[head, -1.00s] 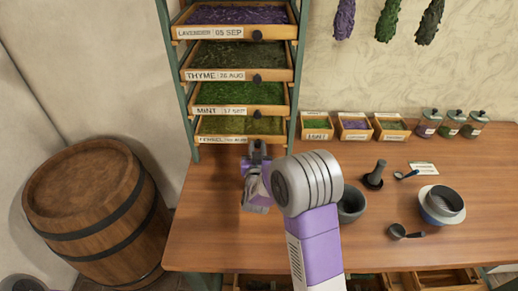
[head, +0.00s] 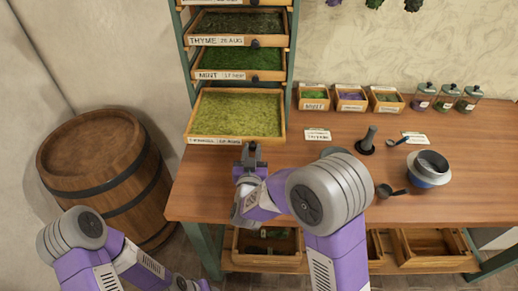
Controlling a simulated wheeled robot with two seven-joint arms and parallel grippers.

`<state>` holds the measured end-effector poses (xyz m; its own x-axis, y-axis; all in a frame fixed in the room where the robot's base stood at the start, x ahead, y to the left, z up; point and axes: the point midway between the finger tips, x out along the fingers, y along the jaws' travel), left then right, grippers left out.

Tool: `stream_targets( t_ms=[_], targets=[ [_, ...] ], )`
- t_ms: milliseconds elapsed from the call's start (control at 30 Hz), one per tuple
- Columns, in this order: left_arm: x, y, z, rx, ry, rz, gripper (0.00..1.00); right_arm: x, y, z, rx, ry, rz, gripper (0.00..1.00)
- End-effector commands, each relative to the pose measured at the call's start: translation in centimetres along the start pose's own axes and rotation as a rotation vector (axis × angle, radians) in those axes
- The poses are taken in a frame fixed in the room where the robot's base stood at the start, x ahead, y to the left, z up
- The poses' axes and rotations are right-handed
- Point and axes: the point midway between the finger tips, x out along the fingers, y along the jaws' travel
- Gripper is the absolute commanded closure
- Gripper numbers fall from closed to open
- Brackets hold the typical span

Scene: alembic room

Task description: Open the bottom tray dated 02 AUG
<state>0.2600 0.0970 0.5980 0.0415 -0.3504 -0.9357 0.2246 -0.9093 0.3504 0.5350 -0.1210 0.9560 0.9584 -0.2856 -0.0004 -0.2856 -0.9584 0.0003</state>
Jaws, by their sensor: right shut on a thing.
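The bottom tray (head: 282,126) of the tall rack is slid out toward me, so its yellow-green dried herb shows widely. Its front label (head: 212,140) is too small to read surely. My right gripper (head: 250,152) is at the middle of the tray's front edge, shut on the tray's knob, which the fingers hide.
Above are the mint tray (head: 222,76) and thyme tray (head: 217,41), both further in. A wooden barrel (head: 95,150) stands left of the table (head: 440,190). Small herb boxes (head: 315,104), a pestle (head: 367,140) and a bowl (head: 427,178) stand to the right.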

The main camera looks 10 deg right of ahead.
Motion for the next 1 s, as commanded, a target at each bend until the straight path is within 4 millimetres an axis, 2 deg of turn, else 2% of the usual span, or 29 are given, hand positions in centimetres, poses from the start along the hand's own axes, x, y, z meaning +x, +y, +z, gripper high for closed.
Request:
stream_targets(
  t_ms=[333, 367, 500, 533, 833, 1000],
  targets=[
    [0.0, 0.0, 0.0, 0.000, 0.001, 0.000, 0.57, 0.0, 0.0, -0.1, 0.001, 0.002, 0.000, 1.00],
    [0.0, 0.0, -0.1, 0.000, 0.001, 0.000, 0.57, 0.0, 0.0, -0.1, 0.001, 0.002, 0.000, 0.72],
    [0.0, 0.0, 0.0, 0.000, 0.001, 0.000, 0.57, 0.0, 0.0, -0.1, 0.001, 0.002, 0.000, 0.50],
    [0.0, 0.0, 0.0, 0.000, 0.001, 0.000, 0.57, 0.0, 0.0, -0.1, 0.001, 0.002, 0.000, 0.48],
    [0.0, 0.0, 0.0, 0.000, 0.001, 0.000, 0.57, -0.2, 0.0, -0.1, 0.001, 0.001, -0.001, 0.48],
    [-0.4, 0.2, 0.0, 0.000, 0.001, 0.000, 0.57, -2.4, -0.1, -0.1, -0.001, 0.000, -0.003, 0.48]
  ],
)
